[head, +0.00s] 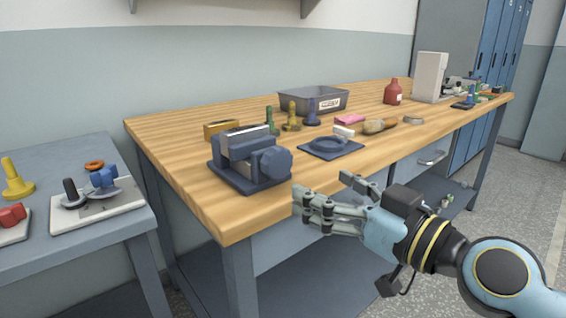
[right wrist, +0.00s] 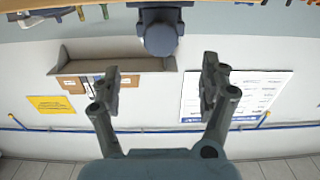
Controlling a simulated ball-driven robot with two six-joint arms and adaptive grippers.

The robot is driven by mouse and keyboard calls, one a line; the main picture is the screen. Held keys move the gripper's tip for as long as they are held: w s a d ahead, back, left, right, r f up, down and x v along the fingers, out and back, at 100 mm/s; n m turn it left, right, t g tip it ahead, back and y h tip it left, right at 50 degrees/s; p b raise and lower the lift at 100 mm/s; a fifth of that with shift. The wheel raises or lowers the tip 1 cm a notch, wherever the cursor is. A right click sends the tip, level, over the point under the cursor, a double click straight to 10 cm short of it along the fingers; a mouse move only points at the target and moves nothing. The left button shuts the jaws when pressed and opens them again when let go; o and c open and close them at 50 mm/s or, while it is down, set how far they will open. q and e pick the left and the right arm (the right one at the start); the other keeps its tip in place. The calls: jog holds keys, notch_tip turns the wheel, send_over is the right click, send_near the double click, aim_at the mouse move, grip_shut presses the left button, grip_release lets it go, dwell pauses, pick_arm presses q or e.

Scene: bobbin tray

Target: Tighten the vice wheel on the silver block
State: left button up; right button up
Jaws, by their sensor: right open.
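The dark blue vice (head: 232,176) sits on the near left corner of the wooden bench, with the silver block (head: 248,143) standing between its jaws. Its faceted dark wheel (head: 277,163) is on the right side of the vice. My right gripper (head: 318,190) is open and empty, in front of the bench edge, to the right of the wheel and a little lower in the picture. In the right wrist view the wheel (right wrist: 160,38) shows at the top, beyond and between the spread fingers (right wrist: 160,85), apart from them. My left gripper is not in view.
A brass-coloured block (head: 222,129), several bobbin-like pegs and a grey bin (head: 313,100) stand behind. A grey side table (head: 90,232) is at left. The space before the bench is free.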

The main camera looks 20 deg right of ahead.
aim_at(281, 167)
jog(key=p+x, duration=0.1)
jog(key=x, duration=0.8)
jog(key=shift+w+a, duration=0.15)
jog(key=shift+w, duration=0.15)
jog(key=shift+w+a, duration=0.15)
jog(key=shift+w, duration=0.3)
jog(key=shift+f, duration=0.1)
jog(key=c, duration=1.2)
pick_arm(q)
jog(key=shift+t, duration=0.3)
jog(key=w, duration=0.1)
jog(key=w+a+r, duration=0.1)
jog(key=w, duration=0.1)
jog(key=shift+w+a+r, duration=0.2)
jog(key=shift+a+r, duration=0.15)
